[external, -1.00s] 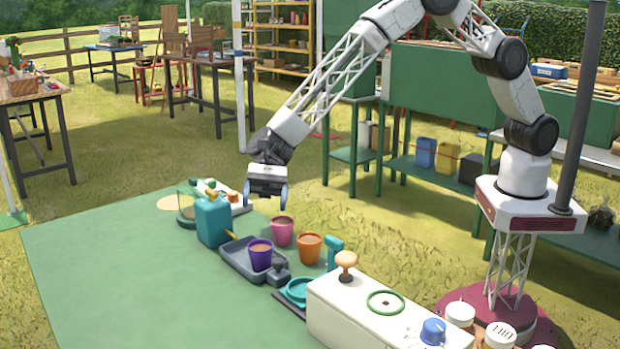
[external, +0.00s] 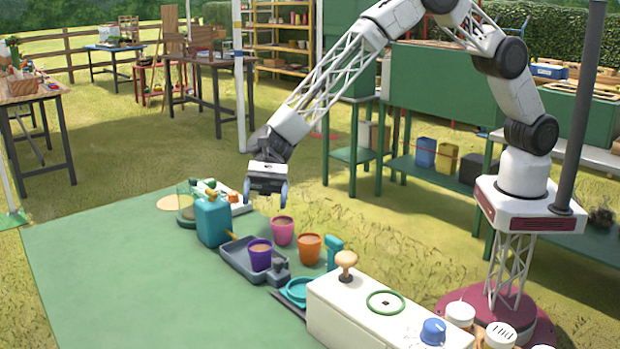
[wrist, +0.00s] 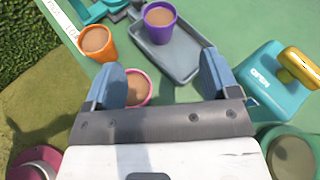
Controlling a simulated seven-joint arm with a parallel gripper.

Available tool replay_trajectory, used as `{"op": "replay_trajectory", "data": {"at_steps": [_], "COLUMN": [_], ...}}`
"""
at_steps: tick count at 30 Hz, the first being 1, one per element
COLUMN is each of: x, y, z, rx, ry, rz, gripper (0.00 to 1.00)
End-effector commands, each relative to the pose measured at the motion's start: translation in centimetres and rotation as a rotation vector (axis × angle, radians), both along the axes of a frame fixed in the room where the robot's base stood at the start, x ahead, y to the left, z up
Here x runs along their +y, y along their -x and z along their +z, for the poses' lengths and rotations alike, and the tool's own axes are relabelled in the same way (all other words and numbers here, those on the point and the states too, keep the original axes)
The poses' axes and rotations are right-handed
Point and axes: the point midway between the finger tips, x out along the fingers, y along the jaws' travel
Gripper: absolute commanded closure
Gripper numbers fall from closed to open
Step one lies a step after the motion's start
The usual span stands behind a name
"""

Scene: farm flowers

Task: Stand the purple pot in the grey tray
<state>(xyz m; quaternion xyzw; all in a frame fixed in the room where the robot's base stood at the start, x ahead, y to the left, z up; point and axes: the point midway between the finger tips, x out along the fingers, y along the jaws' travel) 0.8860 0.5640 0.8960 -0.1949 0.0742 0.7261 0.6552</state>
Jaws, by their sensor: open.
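The purple pot (external: 260,256), filled with brown soil, stands upright inside the grey tray (external: 238,265) on the green table. In the wrist view the purple pot (wrist: 160,20) sits toward one end of the grey tray (wrist: 183,68), beyond the fingertips. My gripper (external: 266,190) is open and empty, raised above the table and apart from the pot. Its two blue fingers show in the wrist view (wrist: 163,80), with the pink pot (wrist: 137,88) partly hidden behind the left one.
The pink pot (external: 282,231) and orange pot (external: 309,248) stand beside the tray. A teal can (external: 212,222) stands at its far end. A teal spray bottle (external: 334,252) and white box (external: 385,312) are nearer. The green table's left side is clear.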

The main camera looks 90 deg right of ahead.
Motion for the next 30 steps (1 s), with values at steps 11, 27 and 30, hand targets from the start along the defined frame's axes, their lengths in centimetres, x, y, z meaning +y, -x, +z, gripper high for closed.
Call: {"op": "replay_trajectory", "data": {"at_steps": [11,27,30], "x": [-2.1,-13.6,-15.8], "y": [0.9,7.4,9.1], "z": [2.5,12.9,14.7], "rx": [-0.049,-0.294,-0.339], "ry": [0.026,0.182,0.213], "rz": [0.026,0.174,0.204], "gripper": [0.19,0.19,0.19]}}
